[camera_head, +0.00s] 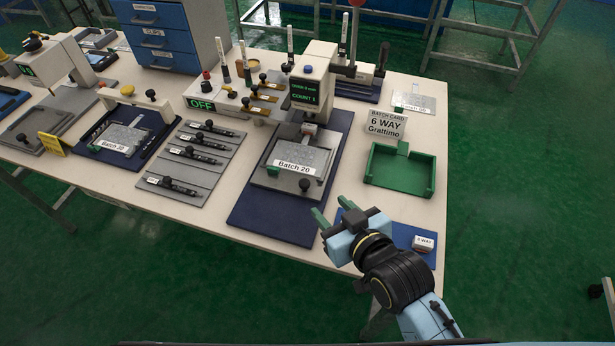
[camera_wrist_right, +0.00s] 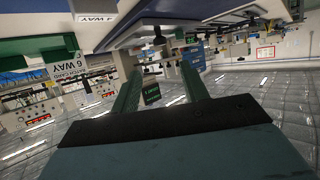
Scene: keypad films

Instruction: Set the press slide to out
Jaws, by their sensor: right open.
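The press (camera_head: 312,90) stands at the middle of the table on a dark blue base (camera_head: 250,207), its display reading COUNT 1. Its grey slide (camera_head: 262,178) carries a grey film sheet labelled Batch 20 (camera_head: 299,155) and lies in front of the press column, its back part under the head. A black knob (camera_head: 305,185) sits at the slide's front right corner. My right gripper (camera_head: 331,209) is open and empty, to the right and in front of the knob, apart from it. In the right wrist view, its two green fingers (camera_wrist_right: 160,88) are spread. My left gripper is not in view.
A green tray (camera_head: 372,178) and a batch card reading 6 WAY Grattimo (camera_head: 386,125) stand right of the press. A rack of several black-handled tools (camera_head: 190,160) is left of the press.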

